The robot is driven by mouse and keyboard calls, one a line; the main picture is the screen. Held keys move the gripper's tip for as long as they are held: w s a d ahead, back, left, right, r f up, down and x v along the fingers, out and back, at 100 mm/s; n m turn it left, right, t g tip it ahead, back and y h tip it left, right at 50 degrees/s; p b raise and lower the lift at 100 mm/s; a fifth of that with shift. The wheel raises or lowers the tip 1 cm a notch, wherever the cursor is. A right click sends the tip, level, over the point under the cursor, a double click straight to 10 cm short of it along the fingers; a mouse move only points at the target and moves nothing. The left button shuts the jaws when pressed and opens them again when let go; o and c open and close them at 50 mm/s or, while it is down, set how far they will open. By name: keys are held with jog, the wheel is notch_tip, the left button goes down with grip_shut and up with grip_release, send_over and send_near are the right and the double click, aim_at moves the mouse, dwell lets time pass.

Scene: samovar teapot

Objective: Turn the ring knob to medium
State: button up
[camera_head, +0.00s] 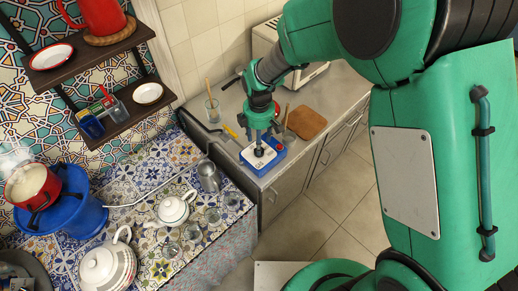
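A small blue box with a white top panel (262,163) sits on the grey counter near its front corner. My gripper (259,149) points down over the box's top, seen small and from above. A dark spot at its fingertips may be the ring knob, but I cannot tell it apart from the fingers. Any scale or marks on the panel are too small to read. I cannot tell whether the fingers are open, shut or touching the knob.
A wooden board (306,122) and a glass (212,110) stand on the counter by my arm. A metal jug (208,176), a white teapot (173,211) and several glasses are on the tiled table at left.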

jog(key=shift+f, duration=2.6)
jog(key=shift+c, duration=0.5)
jog(key=c, duration=1.1)
